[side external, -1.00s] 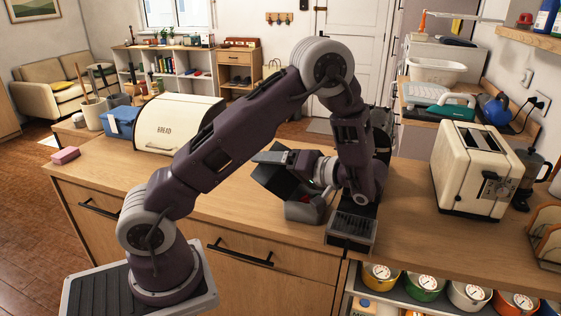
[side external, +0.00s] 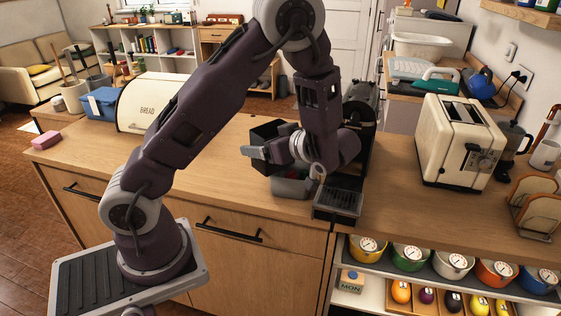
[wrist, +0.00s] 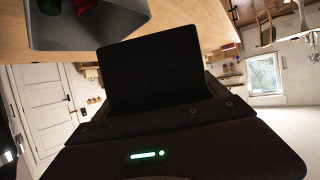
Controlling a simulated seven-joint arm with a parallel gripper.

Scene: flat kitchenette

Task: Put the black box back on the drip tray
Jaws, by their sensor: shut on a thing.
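The black box (side external: 265,134) is an open-looking dark box held at my gripper (side external: 272,152), above the counter and apart from the drip tray. In the wrist view, a dark panel of the box (wrist: 155,72) fills the middle; the fingertips are hidden there. My gripper is shut on the box. The drip tray (side external: 338,199) is a dark slatted tray at the front of the black coffee machine (side external: 364,108), to the right of and below my gripper. No box stands on the visible slats. My wrist hides part of the machine.
A grey container (side external: 290,187) stands on the counter below my gripper, left of the tray; red and green things show inside it in the wrist view (wrist: 88,42). A cream toaster (side external: 460,140) stands to the right. The bread bin (side external: 165,98) is at the left, with clear counter between.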

